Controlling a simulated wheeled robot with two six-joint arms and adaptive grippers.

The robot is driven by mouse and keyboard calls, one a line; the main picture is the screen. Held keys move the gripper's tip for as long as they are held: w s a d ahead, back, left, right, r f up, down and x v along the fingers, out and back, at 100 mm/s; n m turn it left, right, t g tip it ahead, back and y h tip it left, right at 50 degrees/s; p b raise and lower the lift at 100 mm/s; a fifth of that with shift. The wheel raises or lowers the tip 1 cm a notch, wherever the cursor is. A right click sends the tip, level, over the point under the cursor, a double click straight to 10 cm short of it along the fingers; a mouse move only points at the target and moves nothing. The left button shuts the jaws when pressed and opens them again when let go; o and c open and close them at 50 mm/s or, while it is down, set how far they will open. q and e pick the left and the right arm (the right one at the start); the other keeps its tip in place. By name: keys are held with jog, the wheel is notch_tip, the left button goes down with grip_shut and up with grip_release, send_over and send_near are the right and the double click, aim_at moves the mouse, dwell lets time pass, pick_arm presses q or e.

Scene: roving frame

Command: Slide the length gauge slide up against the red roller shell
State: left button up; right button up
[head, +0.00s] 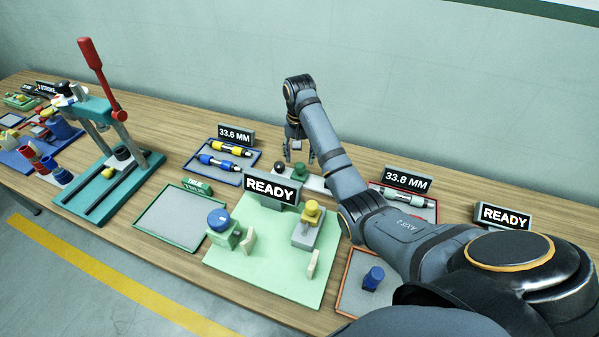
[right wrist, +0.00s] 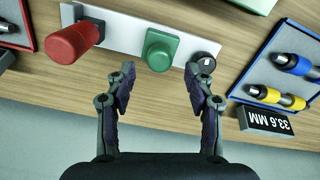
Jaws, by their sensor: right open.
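The length gauge (right wrist: 128,33) is a pale bar on the table. Its green slide (right wrist: 161,49) is near the middle, and a dark round knob (right wrist: 206,62) is at one end. The red roller shell (right wrist: 72,43) is at the other end, with a clear gap to the slide. In the head view the green slide (head: 299,170) shows below my right gripper (head: 298,154), while my arm hides the red shell. My right gripper (right wrist: 160,76) is open and empty, its fingertips either side of the slide's near edge in the wrist view. My left gripper is out of view.
A blue-edged tray (head: 222,175) marked 33.6 MM holds blue and yellow rollers left of the gauge. Another tray (head: 430,215), marked 33.8 MM, is at right. A READY sign (head: 272,190) stands on the green mat (head: 270,275) in front. A press (head: 100,110) is at left.

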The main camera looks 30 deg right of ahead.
aim_at(300, 165)
notch_tip(300, 165, down, 2)
jog(key=shift+s+f, duration=0.1)
jog(key=shift+f, duration=0.05)
jog(key=shift+f+b, duration=0.3)
jog(key=shift+f, duration=0.3)
jog(key=c, duration=0.6)
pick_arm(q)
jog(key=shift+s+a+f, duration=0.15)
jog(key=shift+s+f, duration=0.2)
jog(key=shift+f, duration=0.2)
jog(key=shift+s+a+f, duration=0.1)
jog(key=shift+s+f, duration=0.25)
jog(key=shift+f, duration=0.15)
pick_arm(e)
grip_shut()
